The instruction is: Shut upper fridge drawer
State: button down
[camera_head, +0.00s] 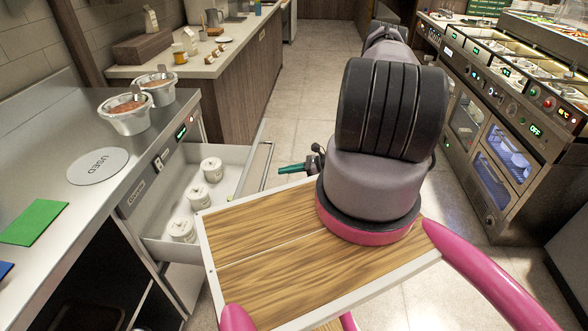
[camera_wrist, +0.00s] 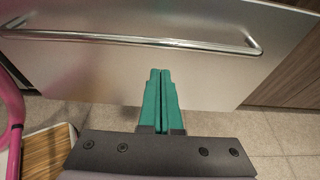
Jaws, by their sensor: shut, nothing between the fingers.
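The upper fridge drawer (camera_head: 228,158) is pulled out from under the counter at the left, with three white lidded tubs (camera_head: 212,170) inside. In the wrist view its steel front (camera_wrist: 110,70) faces me, with a long horizontal bar handle (camera_wrist: 130,41) near its top. My gripper (camera_head: 288,169) shows teal fingers just to the right of the drawer front. In the wrist view my gripper (camera_wrist: 160,72) has its two fingers pressed together, empty, pointing at the front below the handle. I cannot tell whether the fingertips touch the steel.
The steel counter (camera_head: 60,160) above the drawer carries two sauce pots (camera_head: 127,115), a round "USED" mat (camera_head: 98,166) and a green mat (camera_head: 34,222). A wooden counter stands behind. Ovens (camera_head: 490,170) line the right. Tiled floor (camera_head: 300,80) lies open between them.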

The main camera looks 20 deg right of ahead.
aim_at(257, 172)
jog(key=x, duration=0.7)
jog(key=shift+a+r, duration=0.1)
jog(key=shift+r, duration=0.3)
jog(key=shift+w+a, duration=0.25)
jog(key=shift+a, duration=0.05)
jog(key=w+a, duration=0.7)
jog(key=a, duration=0.5)
jog(key=w+a, duration=0.7)
jog(key=a, duration=0.6)
jog(key=shift+w+a+r, duration=0.15)
jog(key=shift+w+a, duration=0.05)
jog(key=shift+w, duration=0.15)
jog(key=shift+a+r, duration=0.1)
